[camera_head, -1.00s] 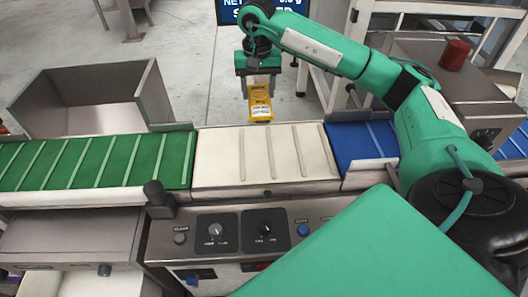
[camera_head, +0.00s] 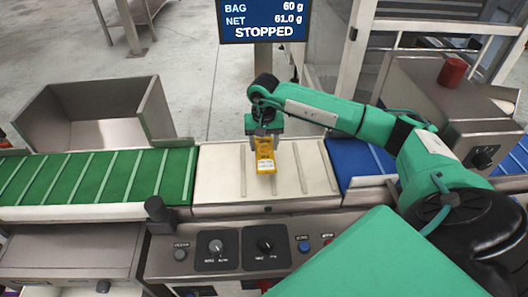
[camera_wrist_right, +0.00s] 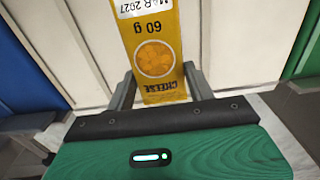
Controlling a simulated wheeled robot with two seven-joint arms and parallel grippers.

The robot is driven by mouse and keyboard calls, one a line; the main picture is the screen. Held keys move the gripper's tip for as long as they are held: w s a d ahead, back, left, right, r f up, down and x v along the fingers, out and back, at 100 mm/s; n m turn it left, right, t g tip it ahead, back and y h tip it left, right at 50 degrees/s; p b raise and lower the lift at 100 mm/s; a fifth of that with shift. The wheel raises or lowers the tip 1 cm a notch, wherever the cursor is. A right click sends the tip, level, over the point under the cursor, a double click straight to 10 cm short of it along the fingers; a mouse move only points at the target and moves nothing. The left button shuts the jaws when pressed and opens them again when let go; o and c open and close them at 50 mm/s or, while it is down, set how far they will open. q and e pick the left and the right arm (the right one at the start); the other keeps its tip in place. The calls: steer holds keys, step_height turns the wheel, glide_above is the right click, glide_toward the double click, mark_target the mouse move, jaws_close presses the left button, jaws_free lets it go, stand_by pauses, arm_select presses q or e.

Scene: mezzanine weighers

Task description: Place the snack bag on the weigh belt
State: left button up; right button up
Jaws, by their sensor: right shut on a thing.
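The yellow snack bag (camera_head: 265,156) is upright over the middle of the white weigh belt (camera_head: 215,172). Its lower end looks to be at the belt surface, but I cannot tell for certain whether it touches. My right gripper (camera_head: 264,142) is shut on the bag's upper part. In the right wrist view the snack bag (camera_wrist_right: 157,55) shows "CHEESE", "60 g" and a 2027 date, with a finger of my right gripper (camera_wrist_right: 160,78) on either side. The display (camera_head: 262,20) reads bag 60 g, net 61.0 g, STOPPED. My left gripper is not in view.
A green ribbed belt (camera_head: 95,178) adjoins the weigh belt on the left, a blue belt (camera_head: 355,160) on the right. An open metal bin (camera_head: 60,100) stands behind the green belt. A control panel (camera_head: 235,250) with knobs is in front. A metal box (camera_head: 440,100) stands right.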

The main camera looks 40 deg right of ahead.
mark_target(264, 151)
step_height(264, 151, down, 3)
steer(key=shift+s+f, duration=0.1)
steer(key=shift+f, duration=0.5)
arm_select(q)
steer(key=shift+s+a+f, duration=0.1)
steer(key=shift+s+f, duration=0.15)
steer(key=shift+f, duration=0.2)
